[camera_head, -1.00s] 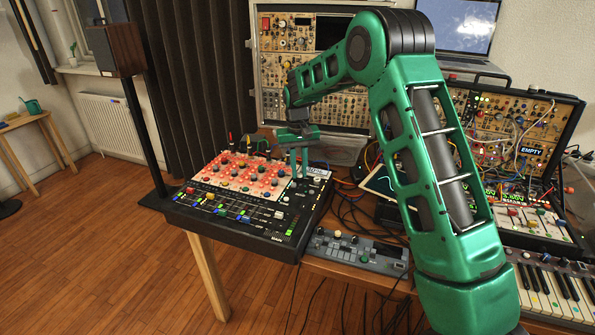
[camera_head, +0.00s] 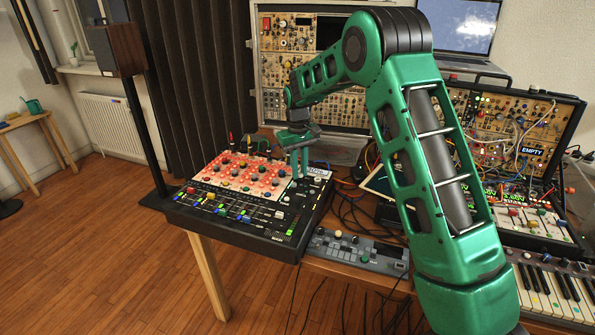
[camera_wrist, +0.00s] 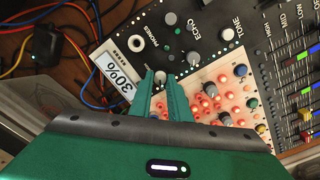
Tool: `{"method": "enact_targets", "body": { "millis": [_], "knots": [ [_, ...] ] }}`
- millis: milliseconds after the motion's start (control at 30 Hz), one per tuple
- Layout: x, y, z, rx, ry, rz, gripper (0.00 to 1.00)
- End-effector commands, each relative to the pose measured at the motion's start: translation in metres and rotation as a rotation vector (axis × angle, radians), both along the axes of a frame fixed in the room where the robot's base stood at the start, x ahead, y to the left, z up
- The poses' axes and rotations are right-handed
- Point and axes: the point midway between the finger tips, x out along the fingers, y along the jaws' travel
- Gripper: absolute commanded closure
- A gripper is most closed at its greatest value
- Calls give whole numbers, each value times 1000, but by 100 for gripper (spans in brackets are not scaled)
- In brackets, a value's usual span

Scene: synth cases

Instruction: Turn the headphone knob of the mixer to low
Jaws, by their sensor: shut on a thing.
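The mixer (camera_head: 172,213) is a black console with a red-lit knob panel, standing on the table's left end. My gripper (camera_head: 299,172) is over its far right corner, fingers pointing down. In the wrist view my gripper (camera_wrist: 161,80) is shut on a small pale knob, the headphone knob (camera_wrist: 160,77), near the "PHONES" lettering. The green fingers hide most of the knob, so its pointer cannot be read. A white display (camera_wrist: 113,73) beside it reads 30%; it also shows in the head view (camera_head: 318,172).
Other mixer knobs, such as a grey one (camera_wrist: 192,58) and a white-topped one (camera_wrist: 227,34), stand close to the fingers. Loose cables (camera_wrist: 70,45) lie beside the mixer. A small grey controller (camera_head: 358,252), a keyboard (camera_head: 555,292) and modular racks are to the right.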

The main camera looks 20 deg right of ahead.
Motion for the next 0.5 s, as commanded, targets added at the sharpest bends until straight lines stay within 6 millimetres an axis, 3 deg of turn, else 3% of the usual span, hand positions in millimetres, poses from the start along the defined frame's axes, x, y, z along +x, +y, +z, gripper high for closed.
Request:
{"method": "enact_targets", "body": {
  "millis": [67,100,167,500],
  "knots": [
    [-1,0,-2,0,4,1,100],
    [-1,0,-2,0,4,1,79],
    [-1,0,-2,0,4,0,65],
    [-1,0,1,0,2,-2,65]
  ]
}}
